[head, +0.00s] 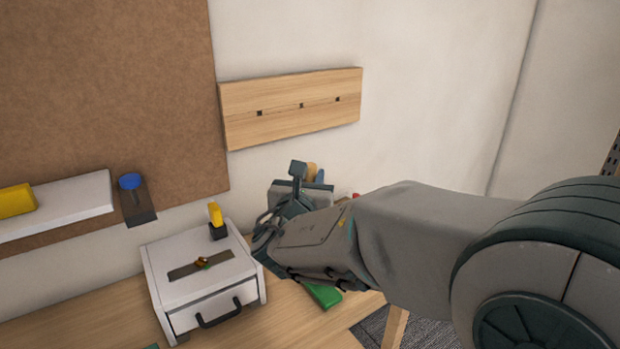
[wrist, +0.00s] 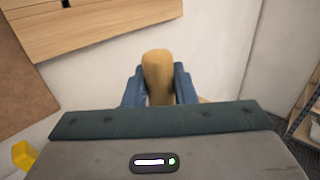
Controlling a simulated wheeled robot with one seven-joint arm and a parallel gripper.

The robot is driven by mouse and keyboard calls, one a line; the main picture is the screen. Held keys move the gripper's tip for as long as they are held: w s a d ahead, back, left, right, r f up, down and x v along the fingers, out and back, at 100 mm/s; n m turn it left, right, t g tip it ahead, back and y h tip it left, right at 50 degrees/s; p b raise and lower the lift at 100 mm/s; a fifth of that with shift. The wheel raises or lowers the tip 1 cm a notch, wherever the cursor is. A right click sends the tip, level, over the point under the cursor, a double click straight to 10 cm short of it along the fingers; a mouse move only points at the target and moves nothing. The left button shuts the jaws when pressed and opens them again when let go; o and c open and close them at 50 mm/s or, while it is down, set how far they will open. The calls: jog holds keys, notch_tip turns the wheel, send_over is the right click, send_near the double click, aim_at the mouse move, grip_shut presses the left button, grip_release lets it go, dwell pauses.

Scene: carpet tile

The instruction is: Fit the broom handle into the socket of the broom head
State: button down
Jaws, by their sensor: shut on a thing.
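My gripper (wrist: 159,85) is shut on a rounded, tan wooden piece, the broom handle (wrist: 157,72), which stands between its two blue fingers in the wrist view. Only its rounded end shows there; the rest is hidden below the gripper body. In the head view my gripper (head: 315,176) is mostly hidden behind my wrist, and a small tan bit of the handle (head: 311,168) shows above it. A green piece (head: 323,294) lies on the table under my forearm, partly covered; I cannot tell if it is the broom head. No socket is visible.
A white drawer box (head: 180,262) with a black handle stands on the wooden table (head: 290,328), left of my arm. A white shelf (head: 70,205) holds a yellow block (head: 16,199).

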jog(key=shift+f+b, duration=1.25)
jog(key=shift+f, duration=0.1)
jog(key=c, duration=1.1)
grip_release()
jog(key=s+a, duration=0.2)
jog(key=s, duration=1.1)
jog(key=shift+s+a+b, duration=0.3)
jog(key=shift+b, duration=0.05)
jog(key=shift+d, duration=0.1)
